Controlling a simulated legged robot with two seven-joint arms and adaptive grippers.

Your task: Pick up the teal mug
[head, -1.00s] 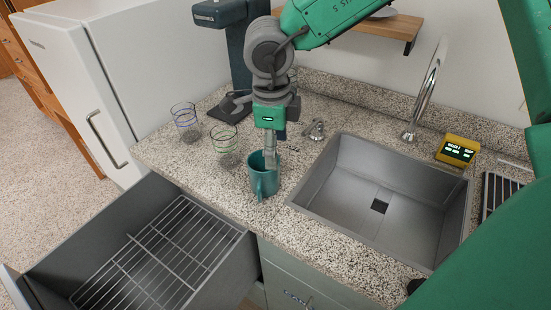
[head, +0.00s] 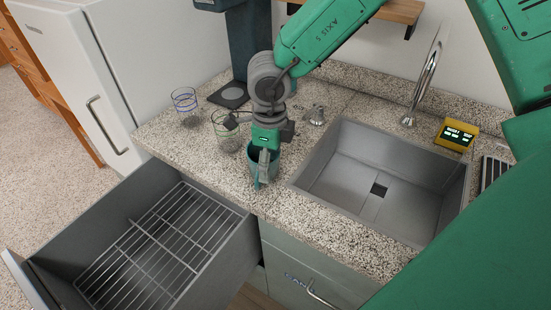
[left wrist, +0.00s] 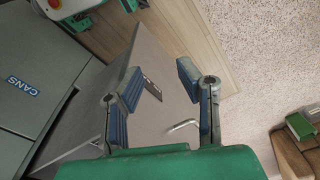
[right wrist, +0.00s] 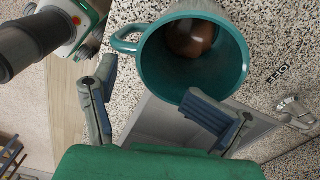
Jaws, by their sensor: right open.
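The teal mug (head: 276,166) stands upright on the speckled counter, left of the sink and near the counter's front edge. My right gripper (head: 263,172) is over the mug from above and hides part of it. In the right wrist view, the mug (right wrist: 158,66) shows its open mouth, with its handle to the left and something brown and rounded inside. The right gripper (right wrist: 155,108) is open there, one finger overlapping the mug's rim and the other below the handle. I cannot tell if they touch. My left gripper (left wrist: 158,82) is open and empty, away from the counter.
The sink (head: 370,215) is to the right, with a yellow display box (head: 456,134) behind. An open drawer with a wire rack (head: 150,250) juts out below the counter.

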